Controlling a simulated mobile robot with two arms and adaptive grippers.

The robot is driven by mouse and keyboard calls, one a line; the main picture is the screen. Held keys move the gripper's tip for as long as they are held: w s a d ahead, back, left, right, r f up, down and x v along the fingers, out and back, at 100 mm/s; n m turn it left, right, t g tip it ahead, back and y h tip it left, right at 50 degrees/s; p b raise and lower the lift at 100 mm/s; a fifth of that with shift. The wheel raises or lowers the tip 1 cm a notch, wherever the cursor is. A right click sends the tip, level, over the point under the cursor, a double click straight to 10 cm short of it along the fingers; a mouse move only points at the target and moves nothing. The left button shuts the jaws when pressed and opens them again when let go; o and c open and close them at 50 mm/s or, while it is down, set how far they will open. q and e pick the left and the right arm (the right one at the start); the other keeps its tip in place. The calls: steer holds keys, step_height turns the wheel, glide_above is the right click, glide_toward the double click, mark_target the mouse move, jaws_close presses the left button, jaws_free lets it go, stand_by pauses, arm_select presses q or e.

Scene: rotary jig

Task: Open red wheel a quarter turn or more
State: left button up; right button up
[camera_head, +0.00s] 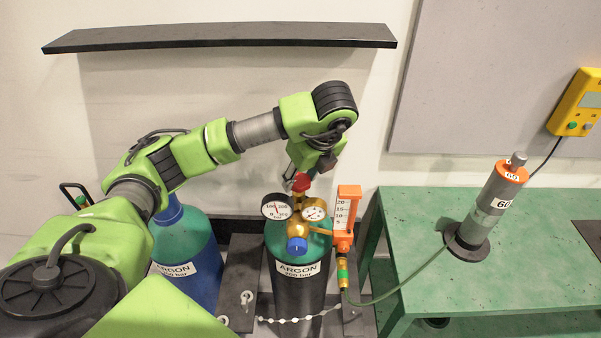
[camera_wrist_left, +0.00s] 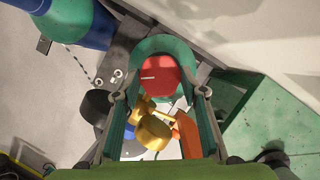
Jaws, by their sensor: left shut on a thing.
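The red wheel (camera_head: 301,183) sits on top of the green-shouldered argon cylinder (camera_head: 283,262), above the brass regulator (camera_head: 297,228). My left gripper (camera_head: 300,176) comes down on the wheel from above. In the left wrist view the red wheel (camera_wrist_left: 160,74) lies between the two fingertips, with a white mark on its face pointing left. The left gripper (camera_wrist_left: 163,86) is shut on it. The gripper partly hides the wheel in the head view. My right gripper is in neither view.
Two gauges (camera_head: 277,207), a blue knob (camera_head: 298,245) and an orange flowmeter (camera_head: 346,213) crowd the regulator. A blue argon cylinder (camera_head: 188,258) stands left. A hose runs to the green table (camera_head: 535,240), which bears a grey cylinder (camera_head: 484,213). A dark shelf (camera_head: 220,37) hangs behind.

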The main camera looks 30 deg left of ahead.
arm_select(q)
steer(key=shift+f, duration=0.1)
stand_by(0.3)
steer(key=o, duration=1.1)
steer(key=shift+d+r, duration=0.25)
steer(key=shift+r, duration=0.45)
steer(key=v, duration=1)
steer(key=shift+s+r, duration=0.2)
steer(key=shift+r, duration=0.1)
steer(key=shift+d, duration=0.1)
